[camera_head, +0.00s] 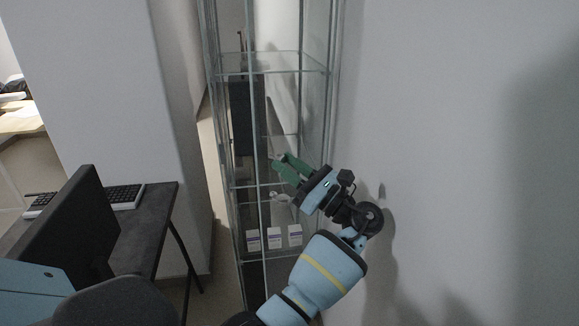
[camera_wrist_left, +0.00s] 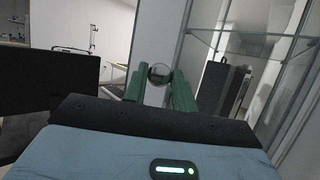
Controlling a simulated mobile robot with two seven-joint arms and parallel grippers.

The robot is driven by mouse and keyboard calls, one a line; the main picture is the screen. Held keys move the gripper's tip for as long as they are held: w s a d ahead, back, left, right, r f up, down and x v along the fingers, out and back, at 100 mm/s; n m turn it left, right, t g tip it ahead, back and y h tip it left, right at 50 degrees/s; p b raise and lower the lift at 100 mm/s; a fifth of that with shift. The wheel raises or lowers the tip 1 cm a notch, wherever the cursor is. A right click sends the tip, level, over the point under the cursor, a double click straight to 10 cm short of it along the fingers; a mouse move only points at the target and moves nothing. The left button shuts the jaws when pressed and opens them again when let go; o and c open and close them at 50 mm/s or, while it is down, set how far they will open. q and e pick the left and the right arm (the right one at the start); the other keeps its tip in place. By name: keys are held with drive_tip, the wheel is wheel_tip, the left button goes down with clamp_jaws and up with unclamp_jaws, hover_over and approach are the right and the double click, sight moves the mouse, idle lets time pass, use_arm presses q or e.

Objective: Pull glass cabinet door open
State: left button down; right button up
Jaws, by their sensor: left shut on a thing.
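The tall glass cabinet (camera_head: 258,130) with thin metal edges stands upright in the middle of the head view, against the wall. Its glass door (camera_wrist_left: 184,38) shows by its edge in the left wrist view; I cannot tell whether it is ajar. My left gripper (camera_head: 280,164) has green fingers and is at the cabinet front, about mid-height. The knob is hidden in the head view. My right gripper is not in view.
Small white boxes (camera_head: 274,238) stand on a low shelf inside the cabinet. A dark desk (camera_head: 150,215) with a keyboard (camera_head: 125,197) and monitor (camera_head: 75,235) is at the left. A bare wall (camera_head: 460,150) fills the right. A narrow floor strip shows left of the cabinet.

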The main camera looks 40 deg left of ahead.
use_arm(q)
drive_tip(key=c, duration=1.2)
unclamp_jaws()
drive_tip(key=shift+o, duration=0.2)
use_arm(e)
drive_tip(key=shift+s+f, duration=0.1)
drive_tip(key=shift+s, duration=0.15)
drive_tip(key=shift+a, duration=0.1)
